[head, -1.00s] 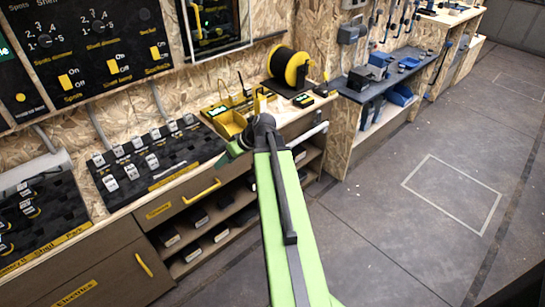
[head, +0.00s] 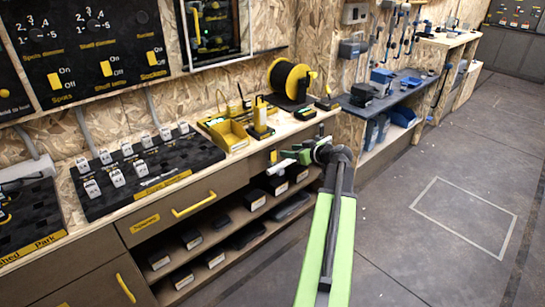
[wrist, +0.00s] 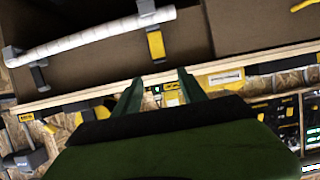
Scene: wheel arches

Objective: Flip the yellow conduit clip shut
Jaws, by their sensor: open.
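In the wrist view, a white conduit (wrist: 95,37) runs along the brown cabinet front. The yellow conduit clip (wrist: 155,43) is at its right end, with a grey part at the conduit. Its yellow flap sticks out from the conduit toward the counter edge and looks open. My gripper (wrist: 160,77) is open and empty, its two green fingertips just past the flap's outer end; I cannot tell whether they touch it.
The wooden counter edge (wrist: 70,98) is close to my fingers. On the counter stand a yellow bin (head: 228,134) and a black-and-yellow reel (head: 292,78). Open shelves (head: 235,222) lie below. A grey clip (wrist: 38,75) is farther left on the conduit. Floor to the right is clear.

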